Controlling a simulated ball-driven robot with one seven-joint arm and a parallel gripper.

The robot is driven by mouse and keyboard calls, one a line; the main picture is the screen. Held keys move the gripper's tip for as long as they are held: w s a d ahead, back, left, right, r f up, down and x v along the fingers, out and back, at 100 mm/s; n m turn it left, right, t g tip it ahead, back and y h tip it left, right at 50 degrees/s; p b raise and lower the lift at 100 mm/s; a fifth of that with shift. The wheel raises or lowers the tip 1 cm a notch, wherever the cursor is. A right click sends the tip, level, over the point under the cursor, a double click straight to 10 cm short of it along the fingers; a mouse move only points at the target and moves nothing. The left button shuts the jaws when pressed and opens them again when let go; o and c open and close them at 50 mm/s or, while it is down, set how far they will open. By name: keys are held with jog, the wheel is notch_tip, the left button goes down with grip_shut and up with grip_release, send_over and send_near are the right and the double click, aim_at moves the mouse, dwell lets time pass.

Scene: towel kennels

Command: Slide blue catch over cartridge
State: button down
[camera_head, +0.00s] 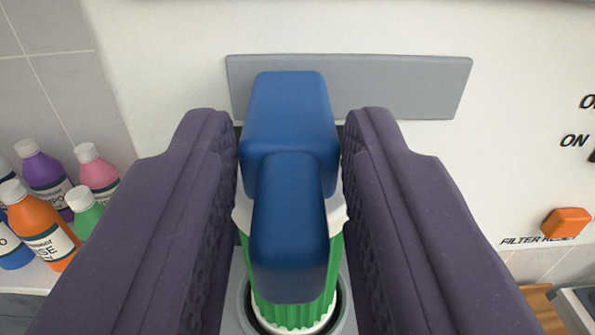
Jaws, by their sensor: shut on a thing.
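The blue catch (290,110) is a rounded block with a tongue that extends toward me over the cartridge. The cartridge (330,270) is green and ribbed with a white top rim, and sits upright in a round grey socket (244,310). The tongue hides the middle of the cartridge's top and front. My gripper (290,150) has one purple padded finger on each side of the blue catch and is shut on its wide block. The exact contact faces are partly hidden by the fingers.
A grey plate (410,85) is on the white panel behind the catch. An orange button (566,223) labelled FILTER RESET is at right. Several coloured bottles (48,180) stand on a ledge at left. A wooden surface (540,300) shows at lower right.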

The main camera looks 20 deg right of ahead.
jog(key=shift+r, duration=0.1)
jog(key=c, duration=1)
grip_release()
jog(key=shift+a, duration=0.25)
jog(key=shift+c, duration=0.2)
jog(key=shift+d, duration=0.1)
jog(key=b+v, duration=0.1)
jog(key=v, duration=0.6)
jog(key=shift+s, duration=0.35)
